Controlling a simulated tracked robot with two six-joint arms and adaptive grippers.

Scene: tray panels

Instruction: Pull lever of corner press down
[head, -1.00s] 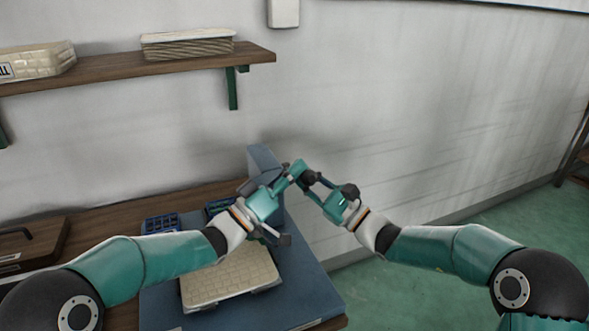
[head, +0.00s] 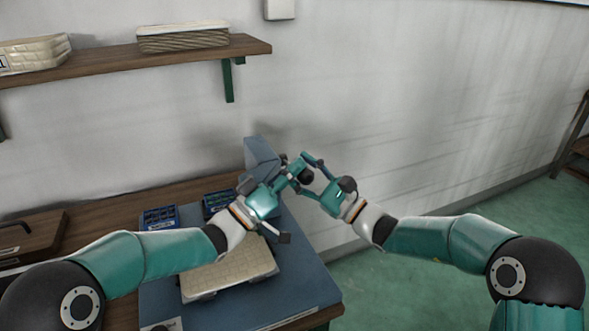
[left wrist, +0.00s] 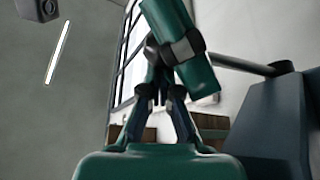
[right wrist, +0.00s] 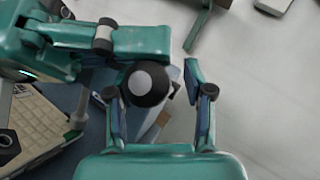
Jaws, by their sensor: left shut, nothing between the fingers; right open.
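The corner press (head: 262,155) is a blue-grey body at the back of its blue base, beside the wall. It also shows in the left wrist view (left wrist: 280,120). A black ball knob (right wrist: 147,84), apparently the lever's, sits between the fingers of my open right gripper (right wrist: 158,92), with gaps at both sides. The head view shows the knob (head: 306,176) too; most of the lever is hidden by the grippers. My left gripper (head: 289,172) is shut and empty, just left of the knob and crowding the right gripper (head: 303,168). Whether they touch is unclear.
A cream woven panel (head: 232,270) lies on the blue base (head: 300,275). A wooden shelf (head: 140,65) hangs above. The space right of the base is open floor.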

